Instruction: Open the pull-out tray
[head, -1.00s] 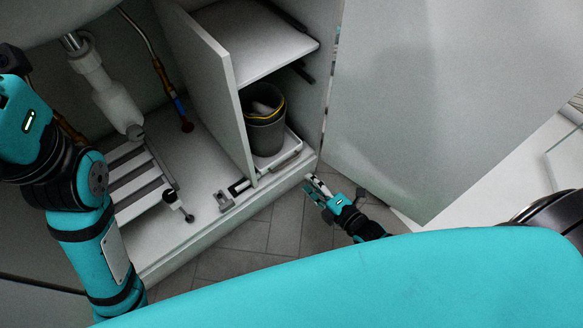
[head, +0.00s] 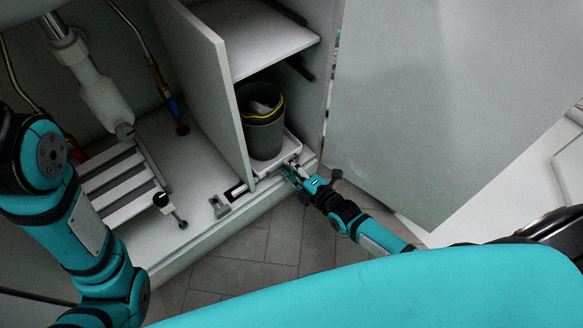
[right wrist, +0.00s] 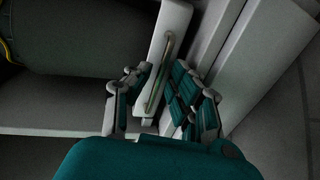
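The pull-out tray (head: 292,146) is a low white tray in the right bay of the open cabinet, with a dark grey bin on it. In the right wrist view its white front (right wrist: 172,28) carries a slim metal handle (right wrist: 158,75). My right gripper (head: 289,169) is at the tray's front. In the right wrist view the same gripper (right wrist: 155,93) has its fingers apart, on either side of the handle and front; whether they touch it is hard to tell. My left arm shows at the left, but its gripper is out of view.
The bin (head: 264,135) has a yellow rim and stands below a white shelf (head: 262,45). A divider (head: 208,85) separates it from a slatted rack (head: 125,180) and sink pipes. An open door panel (head: 420,110) stands to the right. Tiled floor (head: 270,240) lies in front.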

